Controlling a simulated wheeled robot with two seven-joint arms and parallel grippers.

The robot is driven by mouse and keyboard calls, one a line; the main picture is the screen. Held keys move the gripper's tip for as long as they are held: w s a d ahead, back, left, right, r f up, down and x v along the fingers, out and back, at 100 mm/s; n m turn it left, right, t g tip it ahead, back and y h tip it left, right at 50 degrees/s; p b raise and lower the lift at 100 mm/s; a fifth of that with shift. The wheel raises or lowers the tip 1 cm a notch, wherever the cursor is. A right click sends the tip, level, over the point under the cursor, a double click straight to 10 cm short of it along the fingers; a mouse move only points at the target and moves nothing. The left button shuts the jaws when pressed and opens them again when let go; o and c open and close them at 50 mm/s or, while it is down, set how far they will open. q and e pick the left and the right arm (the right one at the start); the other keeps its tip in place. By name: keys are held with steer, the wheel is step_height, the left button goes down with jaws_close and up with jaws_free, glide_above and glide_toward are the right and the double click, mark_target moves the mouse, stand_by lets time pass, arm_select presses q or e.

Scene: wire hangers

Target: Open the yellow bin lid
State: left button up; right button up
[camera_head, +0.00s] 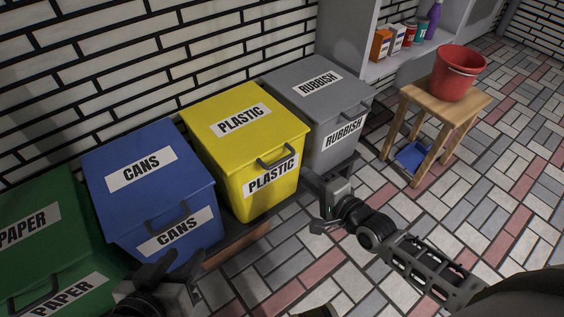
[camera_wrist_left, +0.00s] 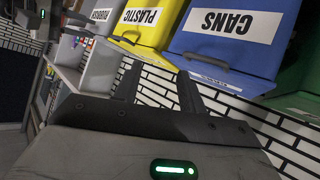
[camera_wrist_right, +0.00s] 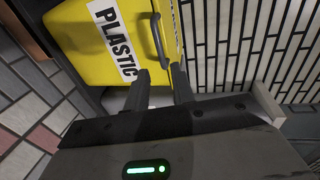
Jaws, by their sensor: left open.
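The yellow bin (camera_head: 255,185), labelled PLASTIC, stands between the blue and grey bins, and its lid (camera_head: 215,98) is shut. A dark handle (camera_head: 276,158) is on the front edge of the lid. In the right wrist view the same handle (camera_wrist_right: 157,38) shows just beyond the fingertips. My right gripper (camera_head: 322,205) is in front of the yellow bin, to its lower right. It also shows in the right wrist view (camera_wrist_right: 160,75), open, empty and apart from the handle. My left gripper (camera_head: 165,270) is low in front of the blue bin; the left wrist view shows it (camera_wrist_left: 158,78) open and empty.
A blue CANS bin (camera_head: 110,215) and a green PAPER bin (camera_head: 60,225) stand left, a grey RUBBISH bin (camera_head: 315,110) right. A wooden stool (camera_head: 410,95) holds a red bucket (camera_head: 455,75). A brick wall is behind. Tiled floor in front is clear.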

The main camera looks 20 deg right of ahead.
mark_target(284, 161)
steer(key=b+x, duration=0.3)
steer(key=x, duration=0.7)
steer(key=shift+w+a+f, duration=0.1)
steer(key=shift+w, duration=0.15)
arm_select(q)
steer(key=r+t, duration=0.1)
steer(key=d+r+h, duration=0.1)
steer(key=shift+r+t, duration=0.35)
steer(key=shift+t, duration=0.05)
arm_select(e)
jaws_close()
